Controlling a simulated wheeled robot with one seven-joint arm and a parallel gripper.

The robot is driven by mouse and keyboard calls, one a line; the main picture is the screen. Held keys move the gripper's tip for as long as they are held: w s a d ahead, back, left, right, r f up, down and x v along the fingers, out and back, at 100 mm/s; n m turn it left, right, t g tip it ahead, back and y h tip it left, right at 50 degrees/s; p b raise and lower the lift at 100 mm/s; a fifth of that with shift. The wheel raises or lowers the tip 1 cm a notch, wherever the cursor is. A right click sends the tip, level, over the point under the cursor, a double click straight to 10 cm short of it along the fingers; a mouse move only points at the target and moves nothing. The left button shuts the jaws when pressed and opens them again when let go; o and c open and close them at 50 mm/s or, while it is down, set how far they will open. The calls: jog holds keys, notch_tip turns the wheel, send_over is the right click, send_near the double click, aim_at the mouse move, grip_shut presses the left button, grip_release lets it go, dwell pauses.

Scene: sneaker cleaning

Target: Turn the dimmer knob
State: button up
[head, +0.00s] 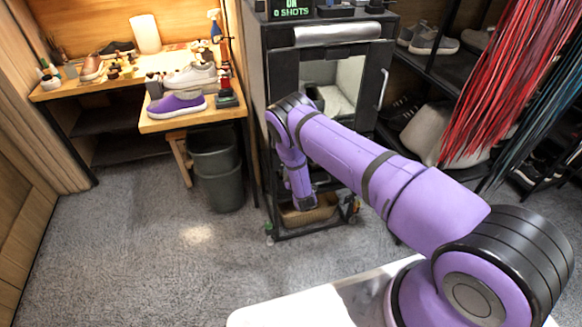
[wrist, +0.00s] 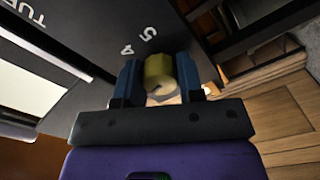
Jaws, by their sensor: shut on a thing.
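The dimmer knob (wrist: 158,70) is a round, olive-yellow cylinder in the wrist view, standing out from a dark panel (wrist: 95,50) with white markings, among them a 4 and a 5. My gripper (wrist: 160,78) is shut on the knob, with one blue finger on each side of it. In the head view my purple arm reaches to the dark cabinet (head: 283,75). The gripper's fingers and the knob cannot be made out there, as the arm blocks the view.
A wooden workbench (head: 60,92) with shoes and bottles stands at the left. A dark bin (head: 218,180) stands beside the cabinet. Shelves with shoes and hanging red laces (head: 505,80) are at the right. The carpet (head: 130,250) in front is clear.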

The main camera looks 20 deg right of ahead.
jog(key=shift+n, duration=0.6)
jog(key=o, duration=0.9)
jog(key=s, duration=1.1)
